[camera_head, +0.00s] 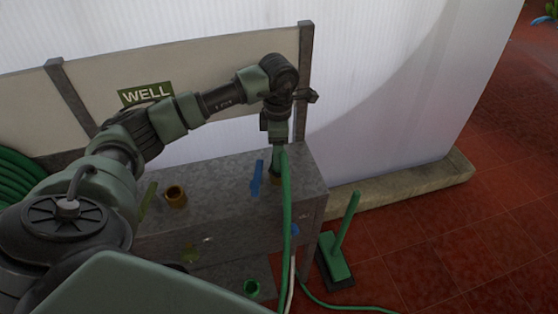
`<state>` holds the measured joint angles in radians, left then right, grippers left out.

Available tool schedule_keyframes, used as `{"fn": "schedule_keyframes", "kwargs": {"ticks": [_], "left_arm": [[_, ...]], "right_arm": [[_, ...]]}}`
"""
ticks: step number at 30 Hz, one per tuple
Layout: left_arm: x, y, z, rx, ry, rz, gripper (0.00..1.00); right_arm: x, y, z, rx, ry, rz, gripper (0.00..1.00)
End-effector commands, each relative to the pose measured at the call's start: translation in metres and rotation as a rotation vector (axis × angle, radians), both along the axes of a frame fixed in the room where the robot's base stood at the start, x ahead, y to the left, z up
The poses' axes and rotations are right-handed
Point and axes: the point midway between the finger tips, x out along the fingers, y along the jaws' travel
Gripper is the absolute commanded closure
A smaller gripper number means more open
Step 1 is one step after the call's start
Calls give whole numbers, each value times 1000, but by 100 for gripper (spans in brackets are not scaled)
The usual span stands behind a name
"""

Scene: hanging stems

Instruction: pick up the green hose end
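The green hose (287,215) runs up from the floor, past the front edge of the grey bench, to my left gripper (278,150). My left arm comes in from the left, and its gripper points down over the bench's right part. The top of the hose meets the gripper, and the hose end is partly hidden there. The fingers are too small and overlapped to show whether they are shut on it. My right gripper is not in view.
The grey bench (222,170) also carries a brown cup-like fitting (176,196) and a blue handle (257,178). A green brush (338,262) stands on the red tiles to the right. A WELL sign (146,94) hangs behind my arm. Open floor lies at right.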

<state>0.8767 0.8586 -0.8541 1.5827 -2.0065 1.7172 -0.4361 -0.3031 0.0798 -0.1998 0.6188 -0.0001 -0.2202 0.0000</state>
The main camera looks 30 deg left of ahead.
Motion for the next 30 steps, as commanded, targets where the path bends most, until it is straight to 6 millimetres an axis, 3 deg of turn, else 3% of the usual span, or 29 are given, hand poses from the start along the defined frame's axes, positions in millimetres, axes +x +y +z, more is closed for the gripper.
{"fn": "schedule_keyframes", "kwargs": {"ticks": [1,6,13,14,20,30], "left_arm": [[-1,1,-4,0,6,1,43],[0,0,-24,-1,2,0,43],[0,0,-27,-1,0,-1,43],[0,0,-27,-1,0,-1,46],[0,0,-26,-1,0,-1,100],[1,0,-24,-2,-3,0,100]], "right_arm": [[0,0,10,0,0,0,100],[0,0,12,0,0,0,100],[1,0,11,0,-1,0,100],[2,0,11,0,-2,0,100],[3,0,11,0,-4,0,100],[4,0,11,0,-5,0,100]]}}
